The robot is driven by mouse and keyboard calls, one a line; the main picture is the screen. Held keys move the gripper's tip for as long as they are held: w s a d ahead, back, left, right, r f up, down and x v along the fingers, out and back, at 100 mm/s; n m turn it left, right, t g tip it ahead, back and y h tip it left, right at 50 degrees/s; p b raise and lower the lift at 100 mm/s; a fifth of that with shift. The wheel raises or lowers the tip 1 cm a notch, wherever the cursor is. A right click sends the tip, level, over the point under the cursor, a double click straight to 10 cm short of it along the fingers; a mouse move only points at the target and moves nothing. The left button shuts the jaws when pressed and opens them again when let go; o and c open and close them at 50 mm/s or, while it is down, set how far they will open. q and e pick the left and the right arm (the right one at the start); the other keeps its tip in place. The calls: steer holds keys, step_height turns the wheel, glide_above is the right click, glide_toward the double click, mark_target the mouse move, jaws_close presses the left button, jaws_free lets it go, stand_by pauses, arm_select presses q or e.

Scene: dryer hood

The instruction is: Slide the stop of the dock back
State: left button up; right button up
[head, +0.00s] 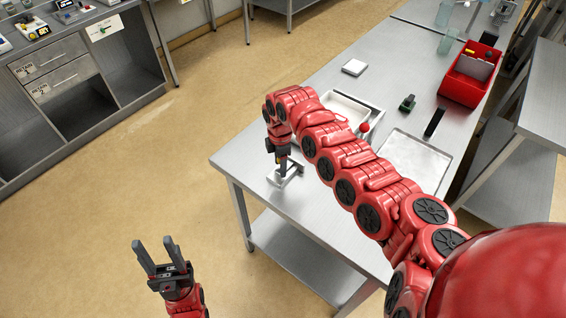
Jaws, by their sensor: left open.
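A small pale grey fixture (291,178), which looks like the dock, sits near the left front corner of the steel table. Its stop cannot be made out, as my gripper covers part of the fixture. My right gripper (281,168) points down right over it, with its fingertips at or just above it. I cannot tell whether they touch it or how far they are apart. My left gripper (158,253) is open and empty, over the floor left of the table.
Behind my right arm are a white tray (352,108) and a red-knobbed lever (364,127). A flat metal tray (416,160), a small dark green item (407,103) and a red bin (468,75) stand further right. The table's front left corner is bare.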

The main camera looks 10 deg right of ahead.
steer(key=shift+o, duration=0.6)
steer(key=shift+d, duration=0.1)
steer(key=shift+r, duration=0.15)
step_height(320, 180, up, 9)
steer(key=b, duration=0.4)
steer(key=shift+w+f, duration=0.1)
steer(key=shift+f, duration=0.1)
step_height(320, 180, up, 9)
steer(key=b, duration=0.1)
steer(key=shift+f, duration=0.2)
